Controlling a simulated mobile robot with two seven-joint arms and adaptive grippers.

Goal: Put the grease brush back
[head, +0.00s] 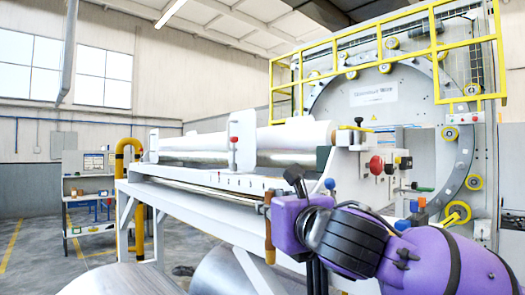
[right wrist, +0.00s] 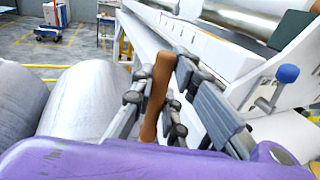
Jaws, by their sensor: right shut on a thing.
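A brown wooden handle, apparently the grease brush (head: 269,240), hangs roughly upright at the front edge of the white machine bench (head: 225,205). My purple right gripper (head: 268,209) is shut on it. In the right wrist view the brown brush handle (right wrist: 156,98) stands slightly tilted between the grey fingers of the right gripper (right wrist: 158,100). Its bristles cannot be made out, and its lower end is hidden behind the purple gripper body in that view. My left gripper is not in view.
Large wrapped coils (right wrist: 85,105) lie below and left of the bench. A blue-knobbed lever (right wrist: 287,74) stands right of the gripper. The wrapping ring (head: 465,150) with yellow rollers rises behind. A shelf (head: 90,205) stands at the far left, with open floor before it.

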